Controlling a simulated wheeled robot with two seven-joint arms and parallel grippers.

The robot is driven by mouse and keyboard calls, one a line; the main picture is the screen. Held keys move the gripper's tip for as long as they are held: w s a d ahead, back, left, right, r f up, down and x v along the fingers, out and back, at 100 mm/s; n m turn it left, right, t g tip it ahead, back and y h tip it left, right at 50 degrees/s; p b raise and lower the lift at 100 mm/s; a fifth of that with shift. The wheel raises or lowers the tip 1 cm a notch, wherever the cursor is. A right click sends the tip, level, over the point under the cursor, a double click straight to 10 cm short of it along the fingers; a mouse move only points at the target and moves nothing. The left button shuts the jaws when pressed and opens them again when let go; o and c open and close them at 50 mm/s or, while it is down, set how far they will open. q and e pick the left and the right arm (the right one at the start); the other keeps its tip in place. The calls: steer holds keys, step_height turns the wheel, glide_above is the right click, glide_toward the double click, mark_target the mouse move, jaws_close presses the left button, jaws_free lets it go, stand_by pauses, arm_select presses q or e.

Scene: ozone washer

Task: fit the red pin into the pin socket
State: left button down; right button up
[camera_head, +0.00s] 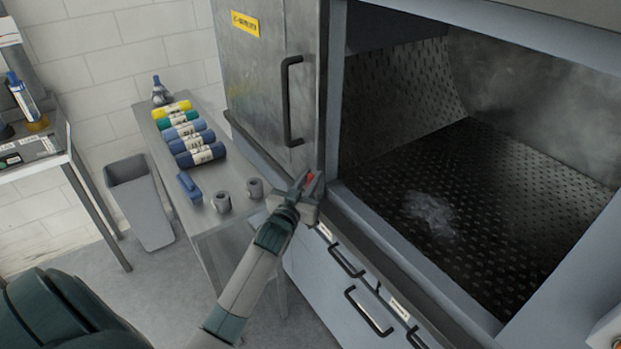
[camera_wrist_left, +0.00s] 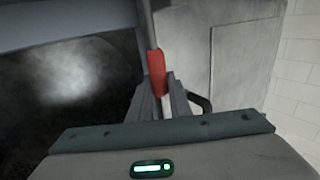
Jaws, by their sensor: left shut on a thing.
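The red pin (camera_head: 310,176) is between the fingers of my left gripper (camera_head: 311,182), close to the front frame of the washer, beside the lower right corner of its open door. In the left wrist view the red pin (camera_wrist_left: 157,73) stands upright between the two fingertips of my left gripper (camera_wrist_left: 160,92), which are shut on it. A thin grey rod shows above the pin in that view. I cannot make out the pin socket in either view. My right gripper is not in view.
The washer door (camera_head: 268,75) stands open at the left of the dark chamber (camera_head: 470,200). Drawer handles (camera_head: 368,312) stick out below the chamber. A metal table (camera_head: 215,205) with several rolled bundles, a blue brush (camera_head: 188,186) and two grey cups stands at the left. A grey bin (camera_head: 140,200) stands beyond.

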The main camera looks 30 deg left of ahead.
arm_select(q)
steer(key=shift+f+b, duration=1.1)
steer(key=shift+f, duration=0.65)
steer(key=c, duration=1.6)
jaws_free()
steer(key=shift+o, duration=0.2)
steer(key=shift+s, duration=0.15)
steer(key=b+v, duration=0.5)
steer(key=v, duration=1.2)
